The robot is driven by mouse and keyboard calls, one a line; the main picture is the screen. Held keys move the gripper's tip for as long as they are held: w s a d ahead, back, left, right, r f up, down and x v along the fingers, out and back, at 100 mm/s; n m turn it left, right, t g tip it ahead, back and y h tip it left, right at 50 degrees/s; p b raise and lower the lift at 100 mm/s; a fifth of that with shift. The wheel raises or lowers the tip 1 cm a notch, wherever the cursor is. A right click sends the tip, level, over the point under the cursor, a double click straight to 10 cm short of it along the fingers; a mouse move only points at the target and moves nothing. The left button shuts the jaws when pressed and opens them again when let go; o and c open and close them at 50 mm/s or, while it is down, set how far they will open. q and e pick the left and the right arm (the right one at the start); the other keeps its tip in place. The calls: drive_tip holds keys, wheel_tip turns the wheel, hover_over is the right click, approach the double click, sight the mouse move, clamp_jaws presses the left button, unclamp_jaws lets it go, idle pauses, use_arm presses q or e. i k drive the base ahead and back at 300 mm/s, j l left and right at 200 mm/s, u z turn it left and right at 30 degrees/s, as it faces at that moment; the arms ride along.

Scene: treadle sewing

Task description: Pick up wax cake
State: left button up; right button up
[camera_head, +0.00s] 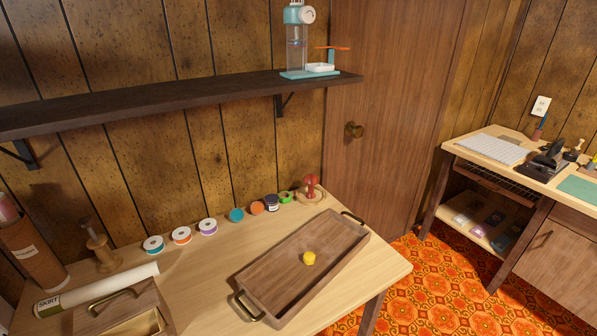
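A small yellow lump, which looks like the wax cake (309,258), sits inside a brown wooden tray (272,264) on the light wood table (205,275). It lies toward the right part of the tray, close to the front wall. The tray has a dark metal handle at each end. Neither of my grippers shows in the head view.
Several thread spools stand along the table's back, including a purple-centred one (208,227), beside a red item on a round wooden base (311,188). A paper roll (97,290) and a handled wooden box (125,310) lie at left. A dark shelf (180,96) hangs above.

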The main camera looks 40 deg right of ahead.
sight(308, 256)
drive_tip(key=z, duration=1.3)
drive_tip(key=i+l+u, duration=0.2)
drive_tip(key=l+u, duration=0.15)
drive_tip(key=l, duration=0.3)
drive_tip(key=i+l+u, duration=0.1)
drive_tip(key=l+u, duration=0.25)
drive_tip(key=l, duration=0.35)
drive_tip(key=l+u, duration=0.4)
drive_tip(key=l, duration=0.3)
